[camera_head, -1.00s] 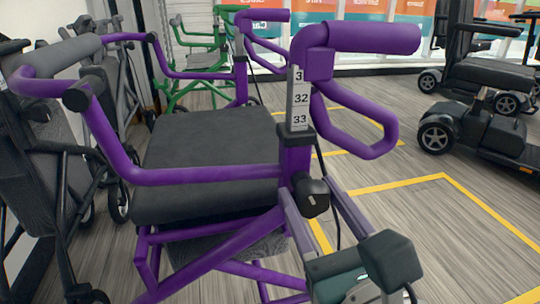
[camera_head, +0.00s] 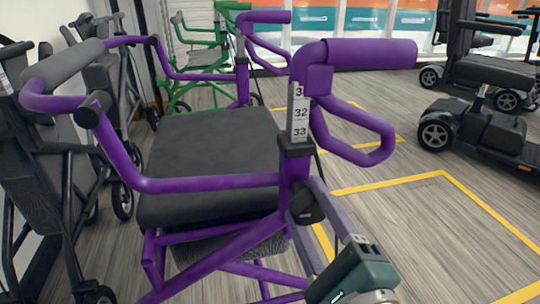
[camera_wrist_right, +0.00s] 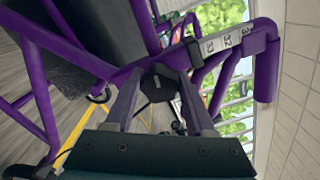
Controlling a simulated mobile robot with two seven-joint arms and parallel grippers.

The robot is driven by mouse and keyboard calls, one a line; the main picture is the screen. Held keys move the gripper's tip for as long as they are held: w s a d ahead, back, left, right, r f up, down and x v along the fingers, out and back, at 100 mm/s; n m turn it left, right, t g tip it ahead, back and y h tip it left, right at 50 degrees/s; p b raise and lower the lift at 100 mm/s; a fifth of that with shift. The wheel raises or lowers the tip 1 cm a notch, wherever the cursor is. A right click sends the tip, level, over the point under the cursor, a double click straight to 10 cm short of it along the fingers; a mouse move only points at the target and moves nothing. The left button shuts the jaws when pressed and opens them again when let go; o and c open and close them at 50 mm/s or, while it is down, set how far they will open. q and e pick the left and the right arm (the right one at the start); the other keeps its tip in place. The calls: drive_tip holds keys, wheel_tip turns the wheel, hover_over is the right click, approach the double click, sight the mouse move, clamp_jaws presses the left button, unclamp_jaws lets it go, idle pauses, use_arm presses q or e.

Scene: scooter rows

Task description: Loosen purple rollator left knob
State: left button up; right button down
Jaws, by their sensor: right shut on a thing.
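The purple rollator (camera_head: 215,183) stands in front of me with its black seat (camera_head: 210,145). Its near handle post carries a height scale (camera_head: 299,115) reading 32 and 33. Below the scale, a black knob (camera_head: 306,205) sits on the post. My right gripper (camera_head: 312,208) reaches up from the lower right, its fingers either side of the knob and shut on it. The right wrist view shows the knob (camera_wrist_right: 160,82) between the two fingertips (camera_wrist_right: 160,76). In the head view, a finger partly hides the knob. My left gripper is not in view.
A green rollator (camera_head: 190,62) stands behind. Dark rollators (camera_head: 35,150) crowd the left side by the wall. A black mobility scooter (camera_head: 485,135) stands at the right. Open wood floor with yellow lines (camera_head: 390,183) lies right of the purple rollator.

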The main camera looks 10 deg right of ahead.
drive_tip(key=n+p, duration=0.1)
drive_tip(key=n, duration=0.3)
drive_tip(key=shift+n, duration=0.3)
drive_tip(key=n+p, duration=0.1)
drive_tip(key=n, duration=0.2)
drive_tip(key=shift+n, duration=0.3)
drive_tip(key=n+p, duration=0.1)
drive_tip(key=n, duration=0.3)
drive_tip(key=shift+f, duration=0.1)
drive_tip(key=shift+f+n, duration=0.1)
drive_tip(key=shift+n, duration=2)
drive_tip(key=shift+c, duration=1.2)
unclamp_jaws()
